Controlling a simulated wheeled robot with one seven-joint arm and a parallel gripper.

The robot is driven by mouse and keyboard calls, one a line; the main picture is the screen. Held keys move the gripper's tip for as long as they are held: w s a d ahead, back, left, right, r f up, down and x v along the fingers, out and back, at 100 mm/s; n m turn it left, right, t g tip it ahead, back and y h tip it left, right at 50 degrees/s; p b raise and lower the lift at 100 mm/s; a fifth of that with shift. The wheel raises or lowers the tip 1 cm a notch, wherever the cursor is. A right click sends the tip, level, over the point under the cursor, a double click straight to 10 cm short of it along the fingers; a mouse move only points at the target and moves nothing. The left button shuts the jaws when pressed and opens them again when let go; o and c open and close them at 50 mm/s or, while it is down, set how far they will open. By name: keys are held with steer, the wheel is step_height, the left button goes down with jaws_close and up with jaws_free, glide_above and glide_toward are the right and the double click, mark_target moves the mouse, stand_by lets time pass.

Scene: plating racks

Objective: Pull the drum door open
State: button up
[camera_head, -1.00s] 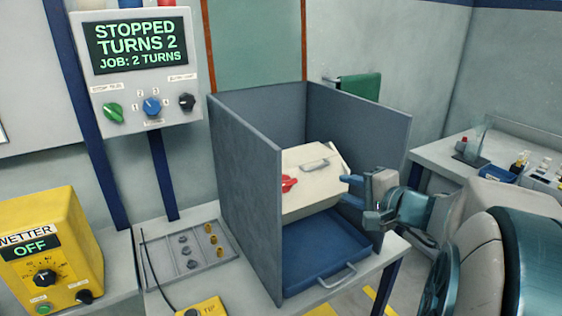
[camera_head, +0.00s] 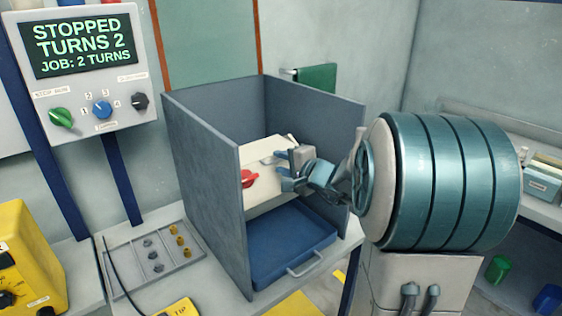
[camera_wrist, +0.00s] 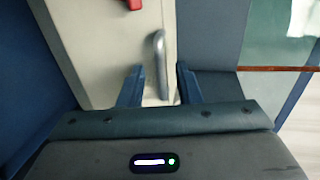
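The cream drum (camera_head: 268,196) sits inside the grey, open-fronted housing, with a red latch (camera_head: 249,179) on its face. In the wrist view its pale door face (camera_wrist: 105,50) carries a grey metal bar handle (camera_wrist: 160,62), with part of the red latch (camera_wrist: 133,4) at the top edge. My gripper (camera_head: 282,171) is at the right of the drum face. Its two blue fingers are apart in the wrist view (camera_wrist: 159,85), with the handle between them in the picture. I cannot tell whether either finger touches it. In the head view my gripper mostly covers the handle. The door looks shut.
The housing walls (camera_head: 203,190) stand left, behind and right of the drum. A blue tray (camera_head: 290,240) with a handle lies below it. A control panel (camera_head: 82,62) reads STOPPED, TURNS 2. A parts plate (camera_head: 152,255) and a yellow TIP box (camera_head: 178,308) are at left.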

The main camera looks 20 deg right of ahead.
steer(key=shift+w+a, duration=0.15)
steer(key=shift+w, duration=0.2)
jaws_close()
